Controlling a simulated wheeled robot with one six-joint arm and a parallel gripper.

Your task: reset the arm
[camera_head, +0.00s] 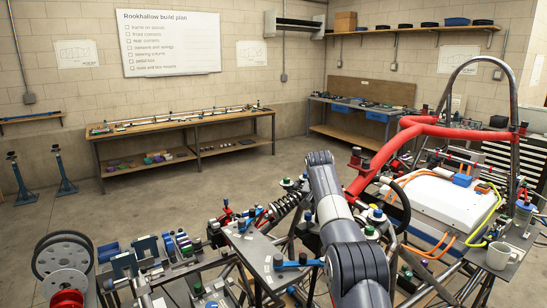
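My arm (330,200) rises from the bottom edge, right of the middle, in the head view. Its grey links lead up to a dark rounded joint (320,158) over the tube chassis. The part of the arm beyond that joint is hidden, and I cannot see my gripper or whether it holds anything.
Wheels (63,258) sit lower left. Workbenches (180,123) stand along the walls. The floor (130,205) left of centre is clear.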

